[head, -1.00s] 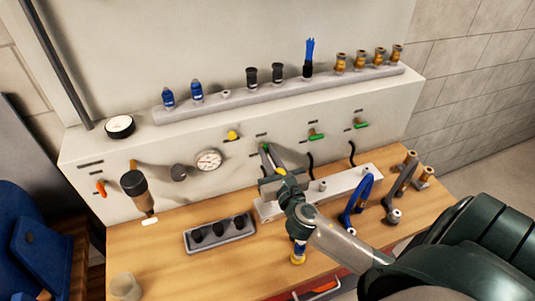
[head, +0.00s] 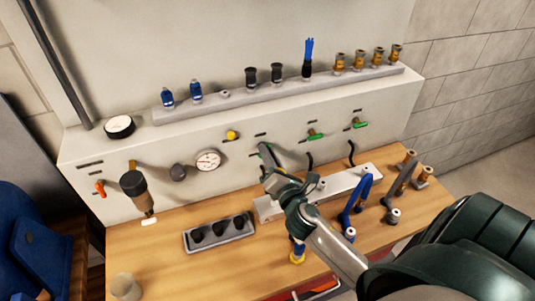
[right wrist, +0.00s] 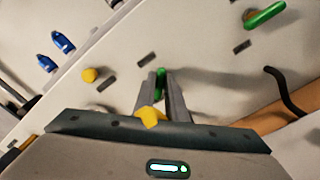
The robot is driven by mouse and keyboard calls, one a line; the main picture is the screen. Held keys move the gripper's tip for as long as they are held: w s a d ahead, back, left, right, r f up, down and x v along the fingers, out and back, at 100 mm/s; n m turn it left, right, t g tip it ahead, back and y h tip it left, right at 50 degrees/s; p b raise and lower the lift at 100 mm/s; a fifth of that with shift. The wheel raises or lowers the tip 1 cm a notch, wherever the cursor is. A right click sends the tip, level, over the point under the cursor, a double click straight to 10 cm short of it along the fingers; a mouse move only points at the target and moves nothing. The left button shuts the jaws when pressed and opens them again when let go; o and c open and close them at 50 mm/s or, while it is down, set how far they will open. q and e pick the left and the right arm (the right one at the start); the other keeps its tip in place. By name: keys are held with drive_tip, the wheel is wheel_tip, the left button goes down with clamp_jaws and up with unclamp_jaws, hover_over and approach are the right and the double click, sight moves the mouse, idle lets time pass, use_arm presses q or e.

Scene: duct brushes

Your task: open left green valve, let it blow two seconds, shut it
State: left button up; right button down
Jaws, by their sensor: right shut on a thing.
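The left green valve (right wrist: 161,76) shows as a short green handle between the fingers in the right wrist view. My right gripper (head: 265,152) is shut on this handle at the front of the grey panel; its fingers hide most of the handle in the head view. In the wrist view the held handle lies along the fingers, at a clear angle to the middle green handle (right wrist: 265,15). Whether air is blowing cannot be seen. My left gripper is not in view.
Two other green valves, the middle one (head: 315,135) and the right one (head: 357,124), sit to the right. A yellow knob (head: 231,134) and a gauge (head: 208,160) are to the left. Black hooks, a pale rail (head: 335,184) and blue-handled parts (head: 357,200) stand close below.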

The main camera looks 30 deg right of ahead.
drive_tip(key=m, duration=0.9)
drive_tip(key=shift+d+f, duration=0.1)
drive_tip(key=shift+f, duration=0.1)
idle(0.4)
drive_tip(key=c, duration=1.8)
unclamp_jaws()
drive_tip(key=shift+s, duration=0.15)
drive_tip(key=b+v, duration=0.6)
drive_tip(key=v, duration=1.1)
drive_tip(key=shift+s, duration=0.1)
